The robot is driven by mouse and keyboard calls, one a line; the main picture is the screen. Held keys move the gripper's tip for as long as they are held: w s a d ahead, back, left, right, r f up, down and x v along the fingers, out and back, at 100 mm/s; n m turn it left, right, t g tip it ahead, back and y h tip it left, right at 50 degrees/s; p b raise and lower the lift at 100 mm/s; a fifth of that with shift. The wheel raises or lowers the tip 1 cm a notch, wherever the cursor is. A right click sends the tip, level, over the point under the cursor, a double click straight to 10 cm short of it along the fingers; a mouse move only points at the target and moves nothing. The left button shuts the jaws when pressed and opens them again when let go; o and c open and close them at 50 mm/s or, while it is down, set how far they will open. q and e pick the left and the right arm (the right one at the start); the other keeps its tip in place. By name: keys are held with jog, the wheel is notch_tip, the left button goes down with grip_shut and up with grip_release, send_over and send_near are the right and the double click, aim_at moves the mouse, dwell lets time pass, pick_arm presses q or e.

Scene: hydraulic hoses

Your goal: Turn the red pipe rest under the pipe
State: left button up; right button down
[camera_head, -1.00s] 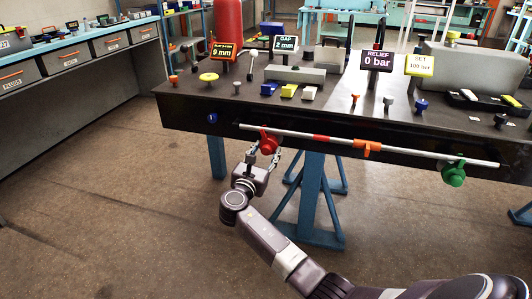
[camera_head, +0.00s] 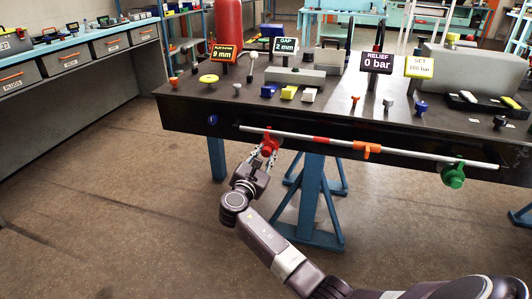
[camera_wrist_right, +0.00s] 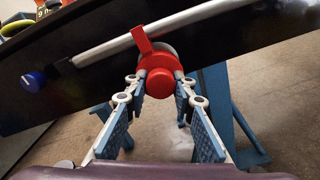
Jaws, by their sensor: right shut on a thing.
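The red pipe rest (camera_head: 268,146) is on the front face of the dark bench, at the left part of the silver pipe (camera_head: 400,154). In the right wrist view the red rest (camera_wrist_right: 160,82) has a round knob and a flat arm that reaches up to the pipe (camera_wrist_right: 200,18). My right gripper (camera_head: 263,157) comes from below and is shut on the red rest. In the right wrist view its fingers (camera_wrist_right: 161,90) stand on both sides of the knob. My left gripper is not in view.
An orange rest (camera_head: 367,149) and a green rest (camera_head: 453,176) are farther right along the pipe. A blue knob (camera_head: 212,119) is on the bench front to the left. Blue trestle legs (camera_head: 313,200) stand under the bench. The floor at left is clear.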

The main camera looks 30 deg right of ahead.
jog(key=shift+m, duration=0.5)
jog(key=c, duration=1.6)
grip_release()
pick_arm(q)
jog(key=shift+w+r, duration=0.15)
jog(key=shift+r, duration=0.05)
pick_arm(e)
jog(key=v, duration=1.2)
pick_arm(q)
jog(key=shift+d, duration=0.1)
